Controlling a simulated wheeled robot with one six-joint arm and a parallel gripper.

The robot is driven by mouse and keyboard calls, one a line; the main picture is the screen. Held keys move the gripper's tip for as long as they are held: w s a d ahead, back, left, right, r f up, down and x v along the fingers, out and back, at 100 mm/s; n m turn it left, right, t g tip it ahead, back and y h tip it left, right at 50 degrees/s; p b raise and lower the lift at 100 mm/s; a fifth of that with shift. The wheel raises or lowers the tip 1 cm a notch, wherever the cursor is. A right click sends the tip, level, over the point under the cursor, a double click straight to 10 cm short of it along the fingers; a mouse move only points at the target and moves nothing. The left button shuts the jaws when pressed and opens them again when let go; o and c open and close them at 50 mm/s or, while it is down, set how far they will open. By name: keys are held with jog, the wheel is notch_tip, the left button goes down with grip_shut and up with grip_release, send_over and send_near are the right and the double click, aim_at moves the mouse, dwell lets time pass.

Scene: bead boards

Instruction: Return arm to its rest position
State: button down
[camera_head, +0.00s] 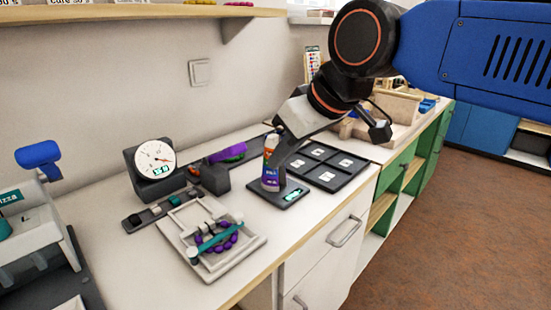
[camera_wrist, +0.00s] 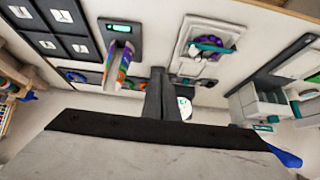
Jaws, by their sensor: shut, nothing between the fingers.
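My gripper (camera_head: 281,184) is at the end of the arm, over the middle of the counter. Its dark fingers are closed together with nothing between them; they also show in the wrist view (camera_wrist: 158,72). In the head view the fingers overlap the right side of a white, purple and orange bottle (camera_head: 269,168). In the wrist view the bottle (camera_wrist: 117,68) shows to the left of the fingers, with a gap. The bottle stands upright on a black pad with a lit green display (camera_head: 296,196).
A pale tray (camera_head: 209,272) with purple beads and a teal bar lies at front left. A dial gauge (camera_head: 155,160) stands behind it. A black compartment tray (camera_head: 326,186) is right of the pad. A machine with a blue top (camera_head: 38,155) is at far left. A shelf (camera_head: 130,11) hangs above.

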jog(key=s+d+f+m+h, duration=0.1)
jog(key=d+f+m+h, duration=0.15)
jog(key=d+f, duration=0.5)
jog(key=s+d+f+m+h, duration=0.1)
jog(key=d+f+m, duration=0.25)
jog(key=d, duration=0.75)
jog(key=s+d+f+m+h, duration=0.1)
jog(key=s+d+f, duration=0.2)
jog(key=d+f, duration=0.2)
jog(key=s+d+f+m+h, duration=0.1)
jog(key=s+d+f+m, duration=0.1)
jog(key=s+d+f, duration=0.2)
notch_tip(320, 180, down, 3)
jog(key=shift+d+f+m, duration=0.1)
jog(key=shift+d+m, duration=0.2)
jog(key=shift+d, duration=0.65)
jog(key=shift+s, duration=0.1)
